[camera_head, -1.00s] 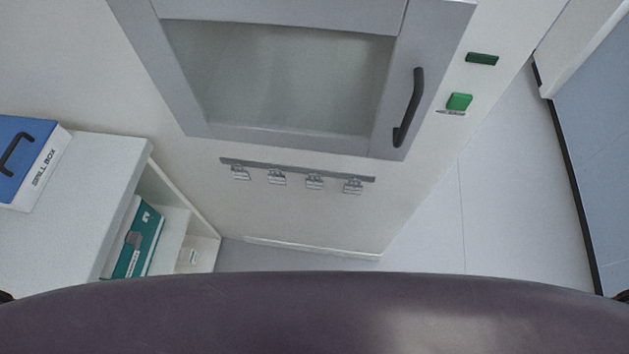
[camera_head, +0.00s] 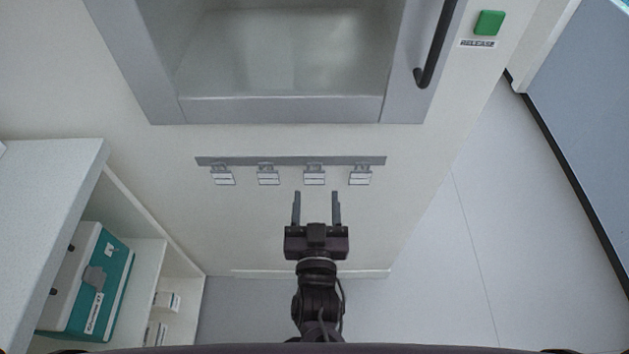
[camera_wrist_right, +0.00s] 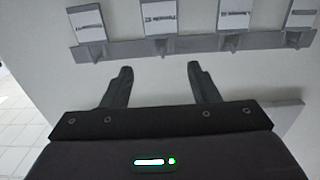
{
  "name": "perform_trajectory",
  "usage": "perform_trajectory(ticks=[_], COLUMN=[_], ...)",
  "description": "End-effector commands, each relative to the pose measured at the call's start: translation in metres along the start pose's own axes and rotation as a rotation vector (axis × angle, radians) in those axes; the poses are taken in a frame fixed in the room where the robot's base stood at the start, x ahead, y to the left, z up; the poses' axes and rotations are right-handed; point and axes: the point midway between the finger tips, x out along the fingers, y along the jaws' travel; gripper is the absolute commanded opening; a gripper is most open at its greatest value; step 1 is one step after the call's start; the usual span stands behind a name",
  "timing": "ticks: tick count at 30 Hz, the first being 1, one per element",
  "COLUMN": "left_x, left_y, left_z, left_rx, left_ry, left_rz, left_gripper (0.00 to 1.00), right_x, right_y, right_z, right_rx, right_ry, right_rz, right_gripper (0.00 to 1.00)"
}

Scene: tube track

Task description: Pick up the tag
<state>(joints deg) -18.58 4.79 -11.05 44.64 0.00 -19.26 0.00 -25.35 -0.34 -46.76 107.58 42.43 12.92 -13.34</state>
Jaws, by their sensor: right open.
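Several small white tags hang in a row from a grey rail (camera_head: 290,160) on the white wall, below the windowed hatch. The tag nearest my right gripper (camera_head: 314,178) hangs third from the left. My right gripper (camera_head: 317,208) is open and empty, its fingers pointing up the picture just short of that tag. In the right wrist view the tags show printed text too small to read surely, including one tag (camera_wrist_right: 160,16) above the left finger and another tag (camera_wrist_right: 235,17) right of the right finger. The gripper (camera_wrist_right: 156,85) touches nothing there. My left gripper is not in view.
A hatch with a grey frame (camera_head: 280,110) and black handle (camera_head: 436,45) is above the rail. A green button (camera_head: 489,23) labelled RELEASE is at the upper right. A white shelf (camera_head: 60,170) holds a teal and white case (camera_head: 105,285) at left. Open floor (camera_head: 440,260) lies right.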

Motion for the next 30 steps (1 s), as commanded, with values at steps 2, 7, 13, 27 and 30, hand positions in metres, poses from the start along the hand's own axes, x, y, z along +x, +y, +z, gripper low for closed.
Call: perform_trajectory(ticks=[2, 7, 13, 27, 30], left_x=[-0.001, -0.002, -0.002, -0.002, -0.002], left_y=[0.000, 0.000, 0.000, 0.001, 0.001], left_z=[0.001, 0.004, 0.008, 0.008, 0.008], left_rx=[0.000, 0.001, 0.001, 0.001, 0.001], left_ry=[0.000, -0.002, -0.005, -0.004, -0.004], left_rz=[0.000, 0.000, 0.001, 0.001, 0.001], left_gripper=[0.00, 0.00, 0.00, 0.00, 0.00], right_x=[0.011, 0.032, 0.060, 0.067, 0.067], right_y=[-0.001, -0.002, -0.004, -0.004, -0.004], right_z=[-0.001, 0.000, 0.003, 0.004, 0.004], right_rx=[0.000, 0.000, 0.000, 0.000, 0.000], right_ry=[0.001, 0.001, -0.001, -0.003, -0.003], right_rz=[0.000, -0.002, -0.002, -0.003, -0.003], right_gripper=[0.55, 0.55, 0.55, 0.35, 0.22])
